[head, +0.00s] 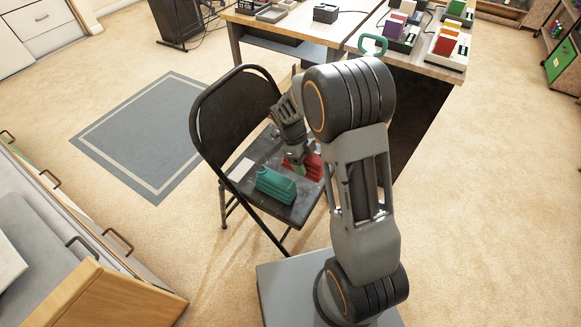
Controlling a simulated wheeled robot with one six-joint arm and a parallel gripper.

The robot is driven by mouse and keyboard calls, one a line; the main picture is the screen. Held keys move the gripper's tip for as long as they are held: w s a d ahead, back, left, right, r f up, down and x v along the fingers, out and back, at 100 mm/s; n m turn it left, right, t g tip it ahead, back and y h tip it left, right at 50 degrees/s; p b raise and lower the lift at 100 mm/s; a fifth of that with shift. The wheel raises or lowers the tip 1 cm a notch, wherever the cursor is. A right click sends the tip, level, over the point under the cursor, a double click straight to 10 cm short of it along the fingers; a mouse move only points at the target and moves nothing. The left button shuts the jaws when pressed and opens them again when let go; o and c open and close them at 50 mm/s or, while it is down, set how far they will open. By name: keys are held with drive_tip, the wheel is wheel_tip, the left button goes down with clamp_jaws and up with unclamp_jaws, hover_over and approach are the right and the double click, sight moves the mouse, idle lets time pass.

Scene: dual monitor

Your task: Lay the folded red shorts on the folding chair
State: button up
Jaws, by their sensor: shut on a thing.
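The black folding chair (241,100) stands left of my arm, with its backrest toward the upper left. My gripper (298,165) points down over the right part of the seat. It is shut on the folded red shorts (314,167), which are partly hidden by the gripper and arm. The shorts are at or just above the seat; I cannot tell whether they touch it.
A folded teal cloth (275,185) lies on the seat, left of the red shorts. A pale flat patch (240,169) shows beside it. A desk (290,35) with several items stands behind the chair. A grey rug (130,140) lies on open carpet at left.

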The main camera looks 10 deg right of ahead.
drive_tip(key=w+f+b, duration=0.1)
drive_tip(key=w+f, duration=0.1)
drive_tip(key=w+a+f, duration=0.1)
drive_tip(key=w+f, duration=0.2)
drive_tip(key=w+a+f+b, duration=0.1)
drive_tip(key=w+f, duration=0.1)
drive_tip(key=w, duration=0.1)
drive_tip(key=shift+a+f+b, duration=0.1)
drive_tip(key=shift+f+b, duration=0.1)
drive_tip(key=shift+b, duration=0.15)
drive_tip(key=shift+f+b, duration=0.45)
drive_tip(key=shift+f, duration=1.1)
drive_tip(key=shift+f, duration=0.2)
drive_tip(key=o, duration=1.1)
drive_tip(key=shift+c, duration=0.2)
drive_tip(key=shift+r, duration=0.1)
